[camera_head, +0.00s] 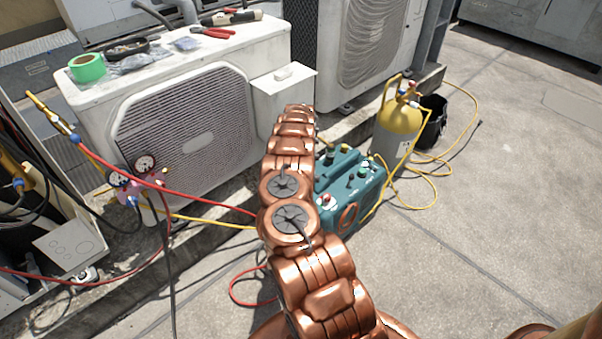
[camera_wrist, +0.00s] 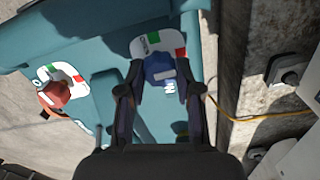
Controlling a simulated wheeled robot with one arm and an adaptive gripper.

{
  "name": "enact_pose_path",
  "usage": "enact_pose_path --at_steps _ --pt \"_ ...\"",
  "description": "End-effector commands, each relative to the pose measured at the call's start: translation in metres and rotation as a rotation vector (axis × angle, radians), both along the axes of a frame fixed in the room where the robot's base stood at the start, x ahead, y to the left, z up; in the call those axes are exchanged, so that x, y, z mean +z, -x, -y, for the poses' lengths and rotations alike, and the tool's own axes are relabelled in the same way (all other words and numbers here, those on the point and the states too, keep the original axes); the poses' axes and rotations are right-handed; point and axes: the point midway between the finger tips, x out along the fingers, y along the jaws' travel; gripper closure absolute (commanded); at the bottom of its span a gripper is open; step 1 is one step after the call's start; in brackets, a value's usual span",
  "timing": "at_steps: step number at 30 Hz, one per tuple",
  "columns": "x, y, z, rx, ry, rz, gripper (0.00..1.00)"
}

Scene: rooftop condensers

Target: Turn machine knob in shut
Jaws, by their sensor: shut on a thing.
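The teal machine (camera_head: 372,190) stands on the ground right of my arm in the head view; its top fills much of the wrist view (camera_wrist: 70,40). A blue knob (camera_wrist: 158,66) sits on a white label plate (camera_wrist: 141,47) with green and red marks. The part-hidden lettering below it looks like "IN". My gripper (camera_wrist: 161,86) is shut on this blue knob, one finger on each side. A white bar shows on the knob; I cannot tell which mark it points to. In the head view my arm hides the gripper and this knob.
An orange-red knob (camera_wrist: 54,94) with its own label plate is left of my gripper. A yellow-topped cylinder (camera_head: 400,115) stands behind the machine. White condenser units (camera_head: 95,105), red, black and yellow hoses and gauges (camera_head: 145,163) lie left. Open floor (camera_head: 480,250) is right.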

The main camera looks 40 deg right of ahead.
Motion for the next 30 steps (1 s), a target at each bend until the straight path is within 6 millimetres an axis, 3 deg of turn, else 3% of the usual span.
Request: enact_pose_path --at_steps 17,18,24,30 --pt "0.0000 0.0008 0.0011 -0.030 0.001 0.001 1.00" --pt "0.0000 0.0008 0.0012 -0.030 0.001 0.001 0.62" --pt "0.0000 0.0002 0.0005 -0.029 0.001 0.000 0.41" --pt "0.0000 -0.0001 0.0001 -0.028 0.000 0.001 0.41"
